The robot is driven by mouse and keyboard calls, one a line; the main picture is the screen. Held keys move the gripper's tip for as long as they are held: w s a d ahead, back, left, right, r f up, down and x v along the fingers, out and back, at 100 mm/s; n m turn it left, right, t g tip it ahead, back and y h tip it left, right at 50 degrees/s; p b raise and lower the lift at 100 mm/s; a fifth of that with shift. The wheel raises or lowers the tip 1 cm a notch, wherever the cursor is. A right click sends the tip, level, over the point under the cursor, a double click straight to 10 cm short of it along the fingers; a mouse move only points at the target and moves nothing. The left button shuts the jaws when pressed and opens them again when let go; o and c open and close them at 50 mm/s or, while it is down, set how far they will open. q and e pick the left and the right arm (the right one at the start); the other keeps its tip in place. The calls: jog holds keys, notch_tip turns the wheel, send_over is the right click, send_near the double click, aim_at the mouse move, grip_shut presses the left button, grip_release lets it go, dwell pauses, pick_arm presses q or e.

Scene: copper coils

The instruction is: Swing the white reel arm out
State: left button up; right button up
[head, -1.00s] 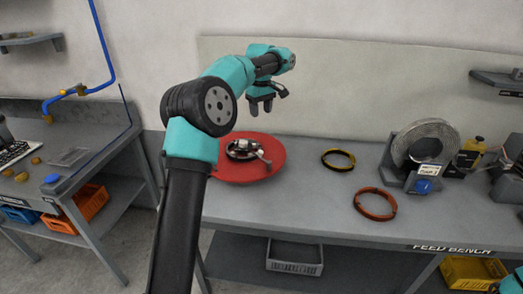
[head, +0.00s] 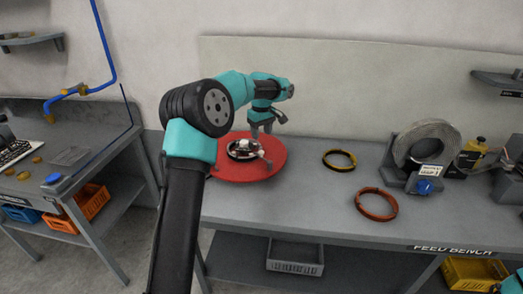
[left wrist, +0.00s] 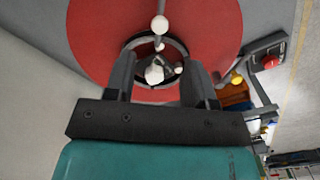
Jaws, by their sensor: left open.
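The white reel arm (head: 261,155) sits on a dark round reel (head: 232,151) on a red disc (head: 220,173) at the bench's left end. In the left wrist view the white arm (left wrist: 159,24) points away from the reel's middle and ends in a pale round knob. My left gripper (head: 262,134) is open and empty, just above and behind the reel in the head view. In the left wrist view its fingers (left wrist: 162,72) stand either side of the reel hub; I cannot tell whether they touch it. My right gripper is not in view.
A yellow-black ring (head: 339,151) and an orange ring (head: 391,205) lie on the bench right of the disc. A large grey coil (head: 410,145) on a stand is further right. The bench between disc and rings is clear. A wall rises behind.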

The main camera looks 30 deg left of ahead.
aim_at(262, 152)
pick_arm(q)
notch_tip(262, 152, down, 8)
jog(key=shift+f, duration=0.15)
jog(key=shift+c, duration=0.2)
grip_shut()
dwell(0.5)
